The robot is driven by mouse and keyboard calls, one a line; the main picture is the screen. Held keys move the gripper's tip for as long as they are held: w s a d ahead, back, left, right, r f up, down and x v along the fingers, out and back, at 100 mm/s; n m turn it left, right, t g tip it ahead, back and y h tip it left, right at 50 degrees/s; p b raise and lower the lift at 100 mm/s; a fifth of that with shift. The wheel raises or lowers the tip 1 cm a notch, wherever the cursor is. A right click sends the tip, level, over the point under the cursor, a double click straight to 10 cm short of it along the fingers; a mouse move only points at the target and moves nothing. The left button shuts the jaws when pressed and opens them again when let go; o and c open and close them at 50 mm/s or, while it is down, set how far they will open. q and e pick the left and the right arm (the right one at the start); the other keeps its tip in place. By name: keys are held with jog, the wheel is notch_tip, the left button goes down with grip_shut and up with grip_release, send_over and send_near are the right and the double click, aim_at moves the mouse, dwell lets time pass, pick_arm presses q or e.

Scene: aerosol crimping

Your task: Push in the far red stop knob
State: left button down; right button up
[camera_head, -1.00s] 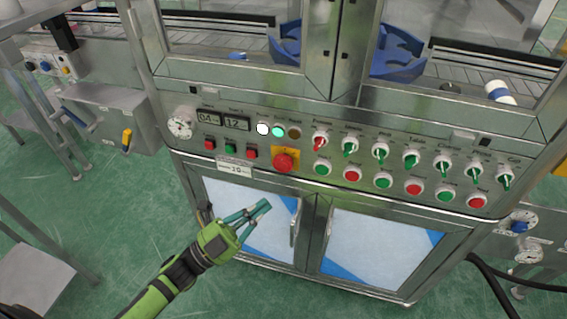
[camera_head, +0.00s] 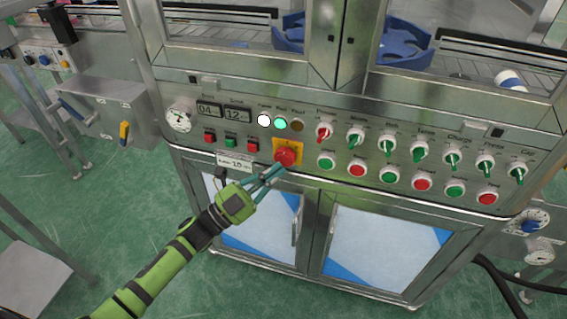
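A red mushroom-shaped stop knob (camera_head: 285,156) sits on a yellow square plate on the sloping front panel of the steel machine. My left gripper (camera_head: 277,170) comes in from the lower left. Its teal fingers run together toward their tips and look shut with nothing between them. The tips are just below and left of the knob, overlapping its lower edge in the picture. I cannot tell whether they touch it. My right gripper is not in view.
A row of green-handled switches (camera_head: 387,143) and one red-handled switch (camera_head: 323,132) lie right of the knob, above red and green buttons (camera_head: 357,170). Small square buttons (camera_head: 230,142) and a gauge (camera_head: 180,118) are to the left. Cabinet doors (camera_head: 378,245) are below.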

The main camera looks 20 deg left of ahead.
pick_arm(q)
jog(key=shift+w, duration=0.15)
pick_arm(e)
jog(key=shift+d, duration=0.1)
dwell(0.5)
